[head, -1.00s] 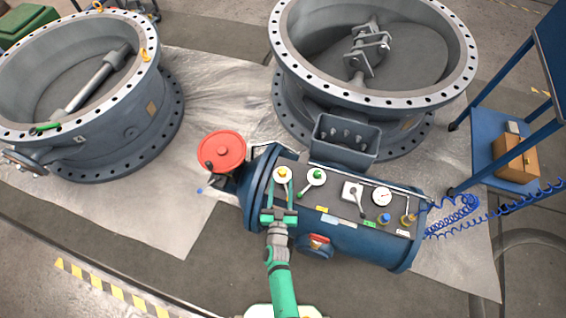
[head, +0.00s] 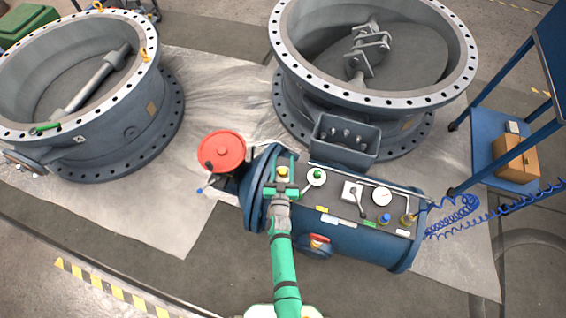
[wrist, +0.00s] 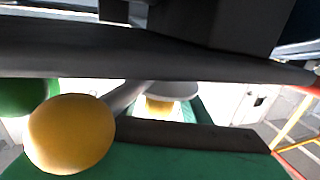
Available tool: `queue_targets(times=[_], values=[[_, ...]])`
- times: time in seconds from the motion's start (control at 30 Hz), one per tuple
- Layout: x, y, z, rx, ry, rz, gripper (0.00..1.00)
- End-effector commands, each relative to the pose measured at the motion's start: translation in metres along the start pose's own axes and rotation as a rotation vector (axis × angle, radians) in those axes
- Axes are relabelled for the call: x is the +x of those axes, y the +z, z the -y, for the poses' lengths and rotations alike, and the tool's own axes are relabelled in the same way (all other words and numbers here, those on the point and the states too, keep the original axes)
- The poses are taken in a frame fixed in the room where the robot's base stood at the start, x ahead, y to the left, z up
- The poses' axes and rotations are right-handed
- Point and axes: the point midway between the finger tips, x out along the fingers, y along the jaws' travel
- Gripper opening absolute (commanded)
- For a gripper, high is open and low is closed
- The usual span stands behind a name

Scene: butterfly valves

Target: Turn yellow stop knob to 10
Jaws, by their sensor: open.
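The yellow stop knob (head: 283,171) sits on a round white dial at the left end of the blue cylinder's control panel. My green gripper (head: 284,160) is open over this dial. In the head view its two fingers pass on either side of the yellow knob, and I cannot tell whether they touch it. In the wrist view a yellow ball (wrist: 68,133) shows large at the left, with a green ball partly hidden behind it. The gripper's palm covers the lower part of the dial in the head view, so its pointer and numbers cannot be read.
A green-knobbed lever (head: 317,175) on a white dial stands just right of my gripper. A grey lever box (head: 352,192) and a gauge (head: 382,196) are further right. A red handwheel (head: 222,151) is close on the left. A grey box (head: 346,139) stands behind the panel.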

Motion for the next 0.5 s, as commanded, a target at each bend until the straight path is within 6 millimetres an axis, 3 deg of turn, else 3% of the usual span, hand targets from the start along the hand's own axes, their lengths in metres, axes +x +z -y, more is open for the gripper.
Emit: queue_targets(times=[0.07, 0.23, 0.5], values=[[-0.0001, 0.0, -0.0001, 0.0, 0.0, 0.0, 0.43], [-0.0002, 0.0, 0.0, 0.0, 0.0, 0.0, 0.02], [-0.0002, -0.0001, -0.0004, 0.002, 0.008, 0.0, 0.02]])
